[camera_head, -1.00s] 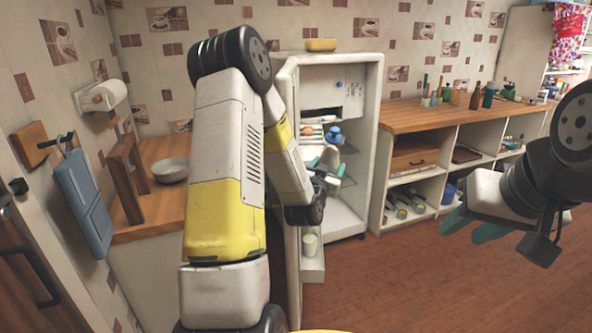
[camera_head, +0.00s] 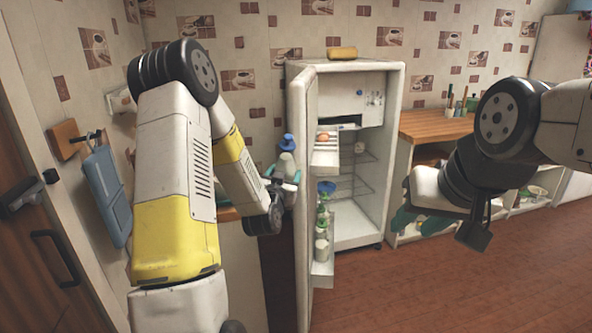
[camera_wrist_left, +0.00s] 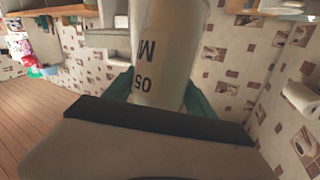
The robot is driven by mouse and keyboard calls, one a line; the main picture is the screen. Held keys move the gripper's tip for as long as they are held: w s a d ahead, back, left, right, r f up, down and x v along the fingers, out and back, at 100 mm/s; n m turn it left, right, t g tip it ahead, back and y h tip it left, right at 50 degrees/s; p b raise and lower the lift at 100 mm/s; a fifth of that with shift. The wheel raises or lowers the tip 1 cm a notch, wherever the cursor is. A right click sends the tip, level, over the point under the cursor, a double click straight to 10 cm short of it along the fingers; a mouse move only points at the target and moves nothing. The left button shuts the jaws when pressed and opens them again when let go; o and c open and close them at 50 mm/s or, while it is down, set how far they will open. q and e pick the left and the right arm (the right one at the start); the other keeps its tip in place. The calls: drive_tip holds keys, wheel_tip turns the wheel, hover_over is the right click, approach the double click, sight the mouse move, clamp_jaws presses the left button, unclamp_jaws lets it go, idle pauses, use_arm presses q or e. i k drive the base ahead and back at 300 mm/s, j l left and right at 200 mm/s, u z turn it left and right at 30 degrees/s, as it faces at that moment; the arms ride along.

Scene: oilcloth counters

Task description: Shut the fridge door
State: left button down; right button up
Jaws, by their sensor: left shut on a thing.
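The white fridge (camera_head: 396,140) stands against the tiled wall. Its door (camera_head: 301,190) is open and swung out towards me, with door shelves showing on its inner side. My left gripper (camera_head: 284,178) is shut on a pale bottle with a blue cap (camera_head: 287,158), just left of the door's edge. In the left wrist view the bottle (camera_wrist_left: 168,50) has dark lettering and sits between the teal fingers (camera_wrist_left: 160,92). I cannot tell whether it touches the door. My right gripper (camera_head: 418,220) is open and empty, in front of and right of the fridge.
Eggs (camera_head: 324,136) and bottles (camera_head: 322,225) stand on the door shelves. A yellow block (camera_head: 341,53) lies on top of the fridge. A wooden counter (camera_head: 432,124) with cubbies is on the right. The brown floor (camera_head: 400,295) in front is clear.

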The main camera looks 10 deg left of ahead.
sight(313, 158)
drive_tip(key=i+j+u, duration=0.25)
drive_tip(key=i+u, duration=0.5)
drive_tip(key=i, duration=0.2)
